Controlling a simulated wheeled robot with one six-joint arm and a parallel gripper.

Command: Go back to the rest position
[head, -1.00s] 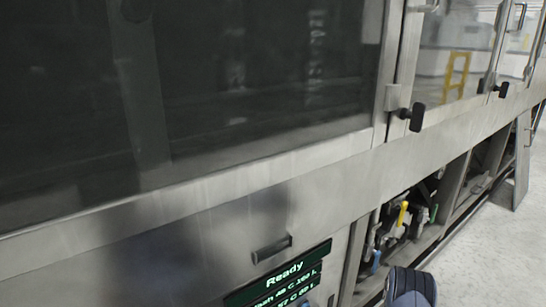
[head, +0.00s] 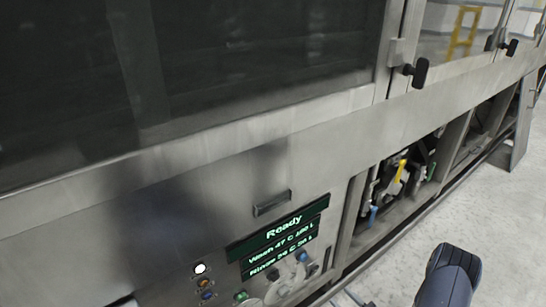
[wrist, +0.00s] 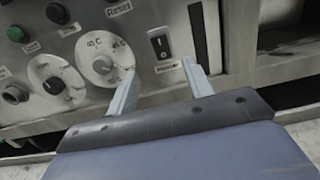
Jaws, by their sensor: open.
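My gripper (wrist: 159,70) is open in the wrist view, with its two pale fingers apart and nothing between them. It points at the lower part of the washer's control panel (wrist: 140,22). A black rocker switch (wrist: 160,44) shows beyond the gap between the fingers. A white dial (wrist: 102,63) is just left of the left finger, and a second dial (wrist: 56,80) is further left. I cannot tell whether a finger touches the panel. In the head view, a dark part of my arm (head: 450,277) shows at the lower right.
The washer's steel front (head: 180,190) fills the left. Its green display (head: 279,240) reads "Ready", above several buttons and knobs. Black door handles (head: 417,72) stick out at the upper right. Pipes with a yellow lever (head: 401,170) sit in an open bay. Pale floor (head: 490,215) is clear at right.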

